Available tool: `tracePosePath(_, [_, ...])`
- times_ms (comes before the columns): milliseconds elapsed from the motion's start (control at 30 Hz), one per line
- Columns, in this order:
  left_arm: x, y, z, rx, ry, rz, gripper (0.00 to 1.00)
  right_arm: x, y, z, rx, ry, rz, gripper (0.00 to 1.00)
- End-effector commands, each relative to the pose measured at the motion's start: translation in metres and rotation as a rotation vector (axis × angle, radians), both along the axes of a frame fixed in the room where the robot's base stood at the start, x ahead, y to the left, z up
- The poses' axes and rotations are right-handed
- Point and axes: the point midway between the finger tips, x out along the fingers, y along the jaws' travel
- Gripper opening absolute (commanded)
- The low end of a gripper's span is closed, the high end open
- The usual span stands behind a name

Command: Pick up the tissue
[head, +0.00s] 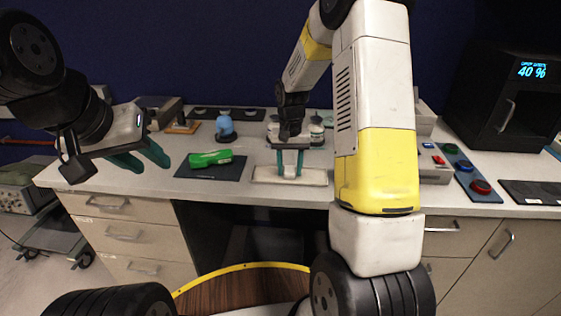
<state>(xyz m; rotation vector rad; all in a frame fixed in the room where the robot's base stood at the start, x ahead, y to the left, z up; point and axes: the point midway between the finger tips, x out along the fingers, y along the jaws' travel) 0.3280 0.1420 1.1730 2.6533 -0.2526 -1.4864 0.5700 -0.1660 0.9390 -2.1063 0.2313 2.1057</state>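I cannot make out a tissue for certain. A pale shallow tray (262,175) lies on the counter near its front edge. My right gripper (290,170) points down over this tray, its teal fingers apart and their tips at or just above it. A pale patch shows between the fingers; I cannot tell whether it is a tissue or the surface behind. My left gripper (141,162) hangs in the air over the left end of the counter, open and empty, clear of everything.
A green bottle (210,158) lies on a dark mat (225,172) left of the tray. A blue-topped item (225,127) stands behind it. On the right are a panel with coloured buttons (480,187) and a black machine (512,105). The white counter (90,183) has free room at left.

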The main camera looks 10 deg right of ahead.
Motion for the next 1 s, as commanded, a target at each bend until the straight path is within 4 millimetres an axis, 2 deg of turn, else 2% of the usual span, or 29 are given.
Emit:
tracePosePath(33, [0.000,0.000,0.000,0.000,0.000,0.000,0.36,0.000,0.000,0.000,0.000,0.000,0.000,0.31])
tracePosePath(200, [0.000,0.000,0.000,0.000,0.000,0.000,0.36,0.000,0.000,0.000,0.000,0.000,0.000,0.00])
tracePosePath(567, [0.000,0.000,0.000,0.000,0.000,0.000,0.36,0.000,0.000,0.003,0.000,-0.001,0.000,0.00])
tracePosePath(667, [0.000,0.000,0.000,0.000,0.000,0.000,0.36,0.000,0.000,0.010,0.000,-0.001,0.000,0.00])
tracePosePath(867, [0.000,0.000,0.000,0.000,0.000,0.000,0.36,0.001,0.001,0.035,0.000,-0.003,0.001,0.00])
tracePosePath(1000, [0.000,0.000,0.000,0.000,0.000,0.000,0.36,-0.026,0.001,0.039,0.000,0.001,0.001,0.00])
